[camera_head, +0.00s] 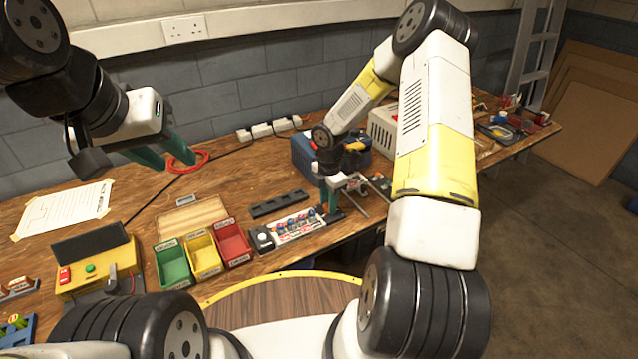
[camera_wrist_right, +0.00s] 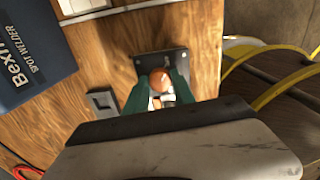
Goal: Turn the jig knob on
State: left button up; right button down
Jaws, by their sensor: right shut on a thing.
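The jig knob (camera_wrist_right: 160,80) looks like an orange-brown round cap on a dark plate (camera_wrist_right: 160,57) with screws, seen in the right wrist view. My right gripper (camera_wrist_right: 161,90) has its green fingers on both sides of it and is shut on it. My left gripper (camera_head: 163,152) is open and empty, above the back of the table near a red cable.
Green (camera_head: 172,266), yellow (camera_head: 204,258) and red (camera_head: 233,245) bins stand left of the strip. A yellow box with a green button (camera_head: 97,270) is further left. A blue spot welder box (camera_wrist_right: 30,45) is close to my right gripper.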

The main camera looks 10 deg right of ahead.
jog(key=m, duration=1.1)
jog(key=shift+m, duration=0.3)
jog(key=m, duration=1)
jog(key=shift+a+m, duration=0.1)
jog(key=shift+m, duration=0.3)
jog(key=c, duration=1.1)
grip_release()
jog(key=shift+o, duration=0.2)
